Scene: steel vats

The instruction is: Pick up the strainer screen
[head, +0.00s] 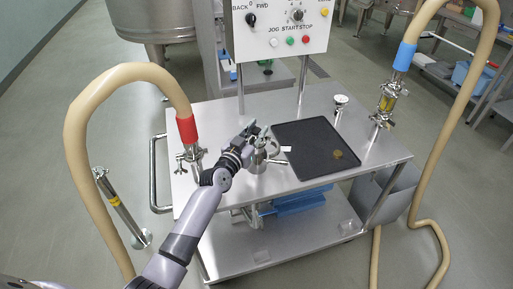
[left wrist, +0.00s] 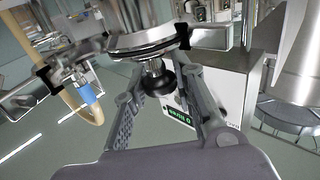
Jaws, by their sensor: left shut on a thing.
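My left gripper (head: 254,134) is over the steel cart top, beside a small steel fitting (head: 259,161) left of the black mat. In the left wrist view its fingers are shut on a steel part with a round disc (left wrist: 146,38) and a dark knob (left wrist: 158,82) facing the palm. I cannot tell whether this part is the strainer screen; no mesh shows. The gripper hides part of the fitting in the head view. My right gripper is not in view.
The steel cart (head: 225,115) carries a black mat (head: 300,138) with a small yellow-brown piece (head: 337,154). A hose with a red cuff (head: 187,130) stands left, one with a blue cuff (head: 404,56) right. A control box (head: 280,30) rises behind.

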